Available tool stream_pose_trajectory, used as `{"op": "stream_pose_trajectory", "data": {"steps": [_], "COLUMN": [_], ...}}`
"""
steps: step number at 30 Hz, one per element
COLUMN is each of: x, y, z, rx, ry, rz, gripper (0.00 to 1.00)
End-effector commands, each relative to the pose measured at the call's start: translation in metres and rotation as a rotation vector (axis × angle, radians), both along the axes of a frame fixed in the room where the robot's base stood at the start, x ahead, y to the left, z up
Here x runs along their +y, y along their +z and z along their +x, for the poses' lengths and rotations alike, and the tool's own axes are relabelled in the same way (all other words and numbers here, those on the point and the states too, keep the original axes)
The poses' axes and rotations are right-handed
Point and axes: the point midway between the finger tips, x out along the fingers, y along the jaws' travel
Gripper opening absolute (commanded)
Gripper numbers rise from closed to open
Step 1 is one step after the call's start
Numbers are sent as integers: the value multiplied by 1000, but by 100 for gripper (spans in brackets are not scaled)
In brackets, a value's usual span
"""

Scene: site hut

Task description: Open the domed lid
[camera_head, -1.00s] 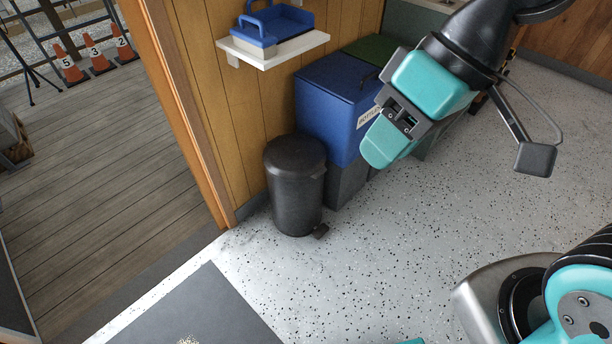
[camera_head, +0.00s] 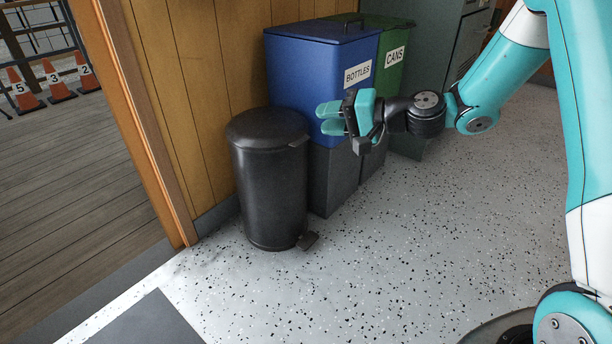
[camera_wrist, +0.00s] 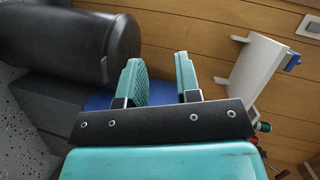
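The domed lid (camera_head: 267,124) is dark and rounded. It sits closed on a black cylindrical pedal bin (camera_head: 271,195), with a small tab (camera_head: 299,141) at its right front edge. My gripper (camera_head: 322,118) is to the right of the lid, in front of the blue bottles bin, with its fingers pointing left. In the wrist view the two teal fingers (camera_wrist: 160,72) are apart with nothing between them. The domed lid (camera_wrist: 123,45) shows there at upper left, beside the left finger and apart from it.
The blue bottles bin (camera_head: 310,70) and green cans bin (camera_head: 394,70) stand behind my gripper. A wooden wall (camera_head: 203,90) is behind the pedal bin. The speckled floor (camera_head: 400,240) in front is clear.

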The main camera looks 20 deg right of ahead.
Motion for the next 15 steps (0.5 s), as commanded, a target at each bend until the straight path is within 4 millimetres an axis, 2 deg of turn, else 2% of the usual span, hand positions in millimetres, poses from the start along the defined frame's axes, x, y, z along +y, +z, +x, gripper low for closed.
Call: {"op": "stream_pose_trajectory", "data": {"steps": [1, 3, 6, 10, 15], "x": [-16, -36, -62, -88, -103], "y": [-53, -85, -123, -155, -169], "z": [11, 24, 38, 48, 53], "rx": [9, 11, 14, 15, 16], "ry": [-57, -129, -218, -302, -351], "rz": [52, 122, 208, 287, 334], "gripper": [31, 31, 31, 31, 31]}}
